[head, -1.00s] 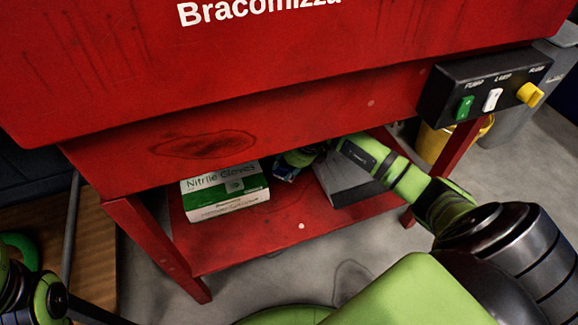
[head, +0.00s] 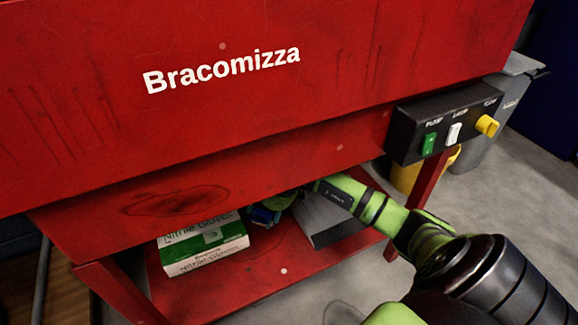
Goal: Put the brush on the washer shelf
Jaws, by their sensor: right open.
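The washer is a red cabinet lettered "Bracomizza", and its red lower shelf (head: 262,275) shows under the body. My right arm reaches in from the right under the cabinet's lower edge. My right gripper (head: 276,204) is open over the shelf, mostly hidden in shadow under that edge. A small blue item (head: 262,215) lies on the shelf at the gripper's fingers. I cannot tell whether it is the brush, or whether the fingers touch it. No brush shows clearly anywhere else. My left gripper is out of view.
A green and white nitrile gloves box (head: 205,251) stands on the shelf left of the blue item. A grey box (head: 325,222) stands right of it, close under my right arm. A black switch panel (head: 447,125) juts out at the right. The shelf's front strip is clear.

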